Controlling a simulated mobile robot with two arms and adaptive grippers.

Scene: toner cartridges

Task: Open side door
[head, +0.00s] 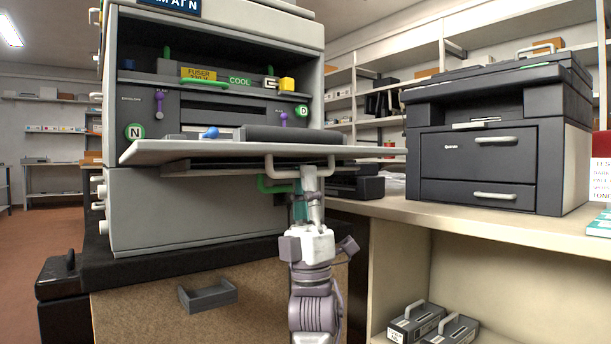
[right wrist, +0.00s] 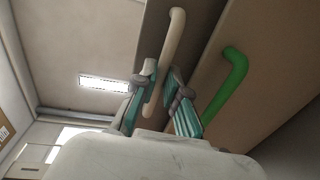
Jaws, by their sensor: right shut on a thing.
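A large grey printer (head: 200,205) stands on the left, with a pale panel door (head: 165,152) swung down flat at its front. A pale bar handle (head: 269,168) hangs at the near edge of this door. My right gripper (head: 310,180) is shut on the pale handle from below. In the right wrist view, the pale handle (right wrist: 176,42) runs between the two fingers (right wrist: 160,95). A green handle (head: 268,185) sits just left of the gripper and also shows in the right wrist view (right wrist: 228,82). I cannot tell which panel is the side door. My left gripper is out of view.
The printer's open bay shows green and purple levers and a fuser label (head: 199,73). A second dark printer (head: 480,165) stands on the counter (head: 490,228) at right. A small grey tray (head: 208,294) is low at left. Cartridges (head: 416,322) lie on the lower shelf.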

